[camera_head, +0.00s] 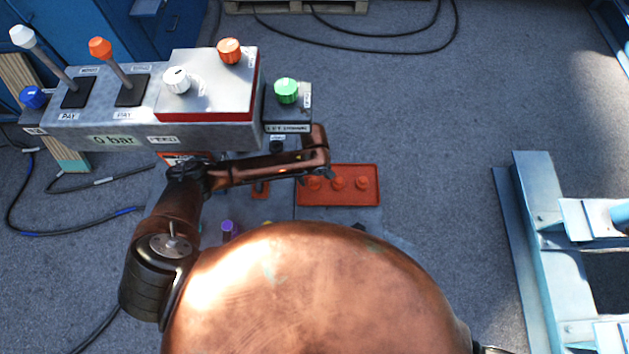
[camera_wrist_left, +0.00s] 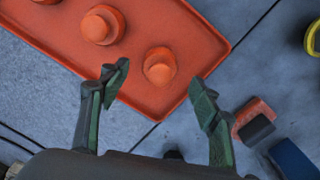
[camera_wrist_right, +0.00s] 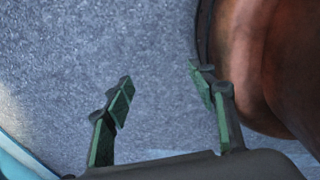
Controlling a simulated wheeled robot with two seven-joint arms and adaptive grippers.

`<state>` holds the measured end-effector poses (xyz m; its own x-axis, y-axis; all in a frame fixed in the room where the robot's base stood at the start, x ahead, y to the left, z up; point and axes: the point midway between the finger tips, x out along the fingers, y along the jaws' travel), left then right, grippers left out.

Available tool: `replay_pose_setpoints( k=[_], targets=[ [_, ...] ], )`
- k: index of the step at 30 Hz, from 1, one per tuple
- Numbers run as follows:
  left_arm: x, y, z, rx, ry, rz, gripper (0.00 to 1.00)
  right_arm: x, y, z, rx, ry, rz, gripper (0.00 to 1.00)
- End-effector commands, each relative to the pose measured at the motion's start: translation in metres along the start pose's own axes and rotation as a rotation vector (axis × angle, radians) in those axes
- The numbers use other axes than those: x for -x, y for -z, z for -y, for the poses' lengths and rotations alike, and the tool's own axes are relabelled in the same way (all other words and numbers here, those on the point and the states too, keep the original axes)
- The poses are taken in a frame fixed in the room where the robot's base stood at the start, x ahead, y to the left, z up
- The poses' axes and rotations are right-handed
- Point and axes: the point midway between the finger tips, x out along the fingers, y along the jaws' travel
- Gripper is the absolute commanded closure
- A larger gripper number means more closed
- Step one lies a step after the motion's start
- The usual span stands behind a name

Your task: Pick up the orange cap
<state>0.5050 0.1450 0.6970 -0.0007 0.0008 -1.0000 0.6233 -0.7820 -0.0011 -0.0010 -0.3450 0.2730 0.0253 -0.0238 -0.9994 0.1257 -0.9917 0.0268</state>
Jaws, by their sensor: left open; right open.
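An orange tray (camera_head: 340,198) lies below the control box in the head view, with a row of orange round cap-like pieces on it. In the left wrist view, one orange piece (camera_wrist_left: 160,66) stands near the tray corner and another (camera_wrist_left: 100,24) farther up-left. I cannot tell which is the cap meant. My left gripper (camera_wrist_left: 160,76) is open and empty, its fingertips on either side of the nearer piece in the picture; the height gap is unclear. In the head view the left gripper (camera_head: 315,177) is over the tray's left end. My right gripper (camera_wrist_right: 160,75) is open and empty above the floor.
The grey control box (camera_head: 210,85) carries levers and white, orange (camera_head: 229,50) and green (camera_head: 286,90) knobs. An orange-and-dark block (camera_wrist_left: 255,120), a blue block (camera_wrist_left: 292,160) and a yellow ring (camera_wrist_left: 314,38) lie near the tray. A blue frame (camera_head: 535,240) stands right; floor between is clear.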

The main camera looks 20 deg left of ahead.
Motion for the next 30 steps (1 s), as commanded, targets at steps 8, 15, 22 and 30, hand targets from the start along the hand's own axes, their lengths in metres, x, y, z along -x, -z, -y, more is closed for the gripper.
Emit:
replay_pose_setpoints(
  k=[8, 15, 22, 30],
  targets=[
    [-0.033, -0.002, -0.001, -0.001, 0.0, 0.0, 0.43, -0.011, 0.026, -0.001, 0.006, 0.0, -0.033, 0.48],
    [-0.031, -0.002, -0.001, -0.001, -0.001, 0.0, 0.48, -0.011, 0.023, 0.005, 0.003, 0.005, -0.028, 0.48],
    [-0.031, -0.002, -0.001, -0.001, -0.001, 0.0, 0.64, -0.011, 0.011, 0.008, 0.0, 0.008, -0.013, 0.48],
    [-0.031, -0.002, -0.001, 0.0, 0.0, 0.0, 0.83, -0.011, 0.012, 0.006, 0.0, 0.007, -0.014, 0.48]
  ],
)
